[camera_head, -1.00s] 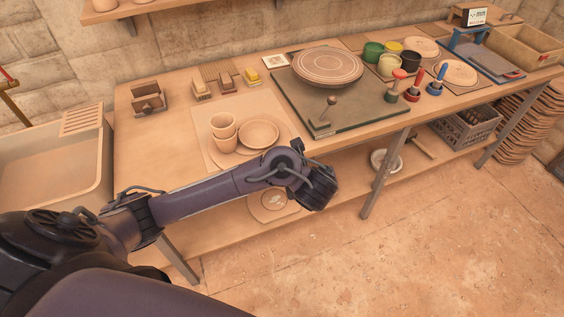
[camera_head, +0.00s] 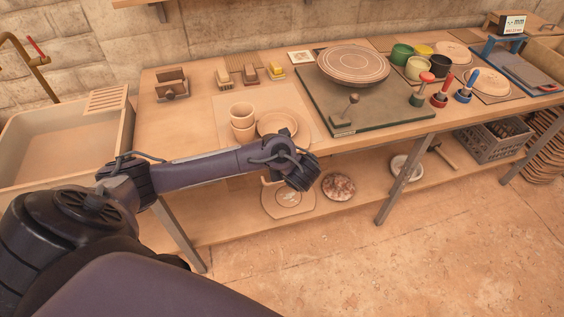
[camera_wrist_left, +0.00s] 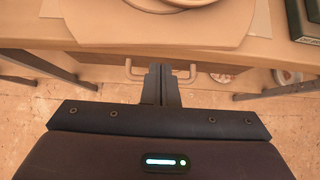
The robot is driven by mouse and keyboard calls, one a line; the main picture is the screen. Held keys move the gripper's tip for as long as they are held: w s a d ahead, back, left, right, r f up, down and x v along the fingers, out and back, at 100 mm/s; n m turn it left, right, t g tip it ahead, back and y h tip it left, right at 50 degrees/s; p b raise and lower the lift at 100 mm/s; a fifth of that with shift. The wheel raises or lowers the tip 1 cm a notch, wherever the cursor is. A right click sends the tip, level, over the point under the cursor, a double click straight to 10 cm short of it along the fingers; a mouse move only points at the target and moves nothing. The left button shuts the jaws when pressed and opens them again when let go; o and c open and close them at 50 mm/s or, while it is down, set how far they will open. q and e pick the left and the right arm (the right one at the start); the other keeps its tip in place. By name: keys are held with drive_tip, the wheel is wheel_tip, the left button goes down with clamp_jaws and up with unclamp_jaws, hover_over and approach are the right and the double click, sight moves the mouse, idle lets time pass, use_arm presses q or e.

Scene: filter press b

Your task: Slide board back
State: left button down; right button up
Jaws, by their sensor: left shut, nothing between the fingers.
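A thin pale board (camera_head: 226,108) lies flat on the worktable, with stacked tan cups (camera_head: 242,118) and a shallow bowl (camera_head: 277,124) on it. In the left wrist view, a pale board (camera_wrist_left: 90,22) carrying a round dish shows beyond the fingers. My left gripper (camera_wrist_left: 162,72) is shut and empty, in front of the table edge and apart from the board. Two tan loop shapes (camera_wrist_left: 133,71) show beside its fingers; I cannot tell what they belong to. In the head view, the left wrist (camera_head: 300,168) hides part of the table's front edge. My right gripper is not in view.
A dark green slab (camera_head: 400,112) with a round wheel (camera_head: 353,64) stands to the right. Another rounded board (camera_head: 302,206) lies on the lower shelf. A sink (camera_head: 60,140) is at the left. Table legs (camera_head: 398,190) stand below; the floor in front is clear.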

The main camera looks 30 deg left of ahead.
use_arm(q)
drive_tip(key=shift+w+a, duration=0.65)
drive_tip(key=shift+a, duration=0.1)
drive_tip(key=shift+w+a+b, duration=0.7)
drive_tip(key=shift+w+a, duration=0.35)
drive_tip(key=shift+a, duration=0.2)
drive_tip(key=shift+s+d, duration=0.1)
